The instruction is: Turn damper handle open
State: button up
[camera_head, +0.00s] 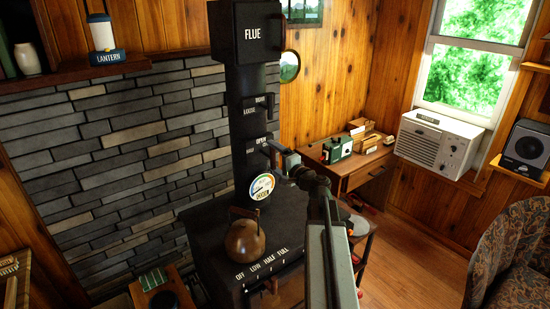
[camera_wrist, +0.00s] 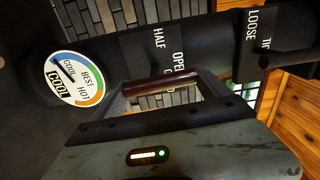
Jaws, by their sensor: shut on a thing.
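The black flue pipe (camera_head: 250,95) rises from the stove. A damper plate (camera_head: 252,150) is mounted on it; in the wrist view the plate (camera_wrist: 157,45) reads HALF and OPEN, with a third word partly hidden. My gripper (camera_head: 273,151) is at this plate, coming from the right. In the wrist view my gripper (camera_wrist: 160,82) is shut on the dark red-brown damper handle (camera_wrist: 158,81), which lies between its two fingers. The handle's far side and its pivot are hidden. In the head view the gripper covers most of the handle.
A round temperature dial (camera_head: 262,187) sits below the plate. A LOOSE/TIGHT plate (camera_head: 258,108) with a dark knob (camera_wrist: 285,60) is above. A brown kettle (camera_head: 244,242) stands on the stove top (camera_head: 205,225). A desk (camera_head: 350,170) is to the right.

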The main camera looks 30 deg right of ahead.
jog(key=shift+f+m, duration=0.15)
jog(key=shift+m, duration=0.25)
jog(key=o, duration=1.2)
jog(key=s, duration=0.8)
jog(key=shift+d, duration=0.25)
